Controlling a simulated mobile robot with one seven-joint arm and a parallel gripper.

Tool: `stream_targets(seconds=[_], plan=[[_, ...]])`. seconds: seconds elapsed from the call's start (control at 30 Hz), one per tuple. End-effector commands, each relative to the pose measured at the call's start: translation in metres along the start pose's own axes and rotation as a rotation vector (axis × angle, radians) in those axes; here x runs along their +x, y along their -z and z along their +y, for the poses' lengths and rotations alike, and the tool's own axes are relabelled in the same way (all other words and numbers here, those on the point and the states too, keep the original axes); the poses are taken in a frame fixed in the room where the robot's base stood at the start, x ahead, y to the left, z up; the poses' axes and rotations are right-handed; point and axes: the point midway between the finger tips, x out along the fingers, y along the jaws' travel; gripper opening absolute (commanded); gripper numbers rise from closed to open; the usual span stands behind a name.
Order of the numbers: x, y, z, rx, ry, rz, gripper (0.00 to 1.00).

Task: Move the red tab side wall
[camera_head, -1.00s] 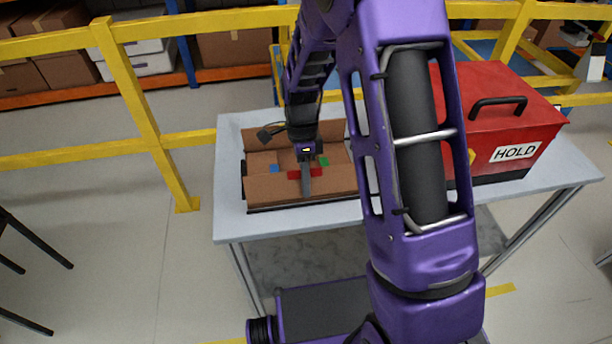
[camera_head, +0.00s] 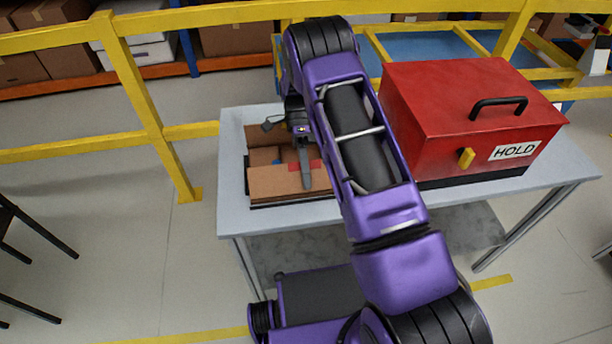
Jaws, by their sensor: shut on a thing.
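The brown cardboard box (camera_head: 262,134) lies on the left part of the table, with its near side wall (camera_head: 272,184) facing me. A red tab (camera_head: 318,165) shows at that wall's upper edge, right beside my gripper (camera_head: 305,176). My gripper points down and is shut on the red tab side wall, with a grey finger in front of it. My purple arm hides the right part of the box and of this wall. The far finger is hidden too.
A red case (camera_head: 455,120) with a black handle and a HOLD label stands on the right of the grey table (camera_head: 232,180). Yellow rails (camera_head: 135,90) run behind. The table's left edge strip is clear.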

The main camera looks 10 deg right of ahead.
Motion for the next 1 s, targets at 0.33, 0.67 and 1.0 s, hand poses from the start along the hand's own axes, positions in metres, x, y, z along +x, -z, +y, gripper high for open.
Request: stream_targets(seconds=[0.33, 0.67, 1.0], plan=[[0.001, 0.0, -0.0003, 0.0, -0.018, 0.0, 0.0], [0.0009, 0.0, -0.0003, 0.0, -0.017, 0.0, 0.36], [0.001, 0.0001, -0.0013, 0.0, -0.014, 0.0, 0.36]])
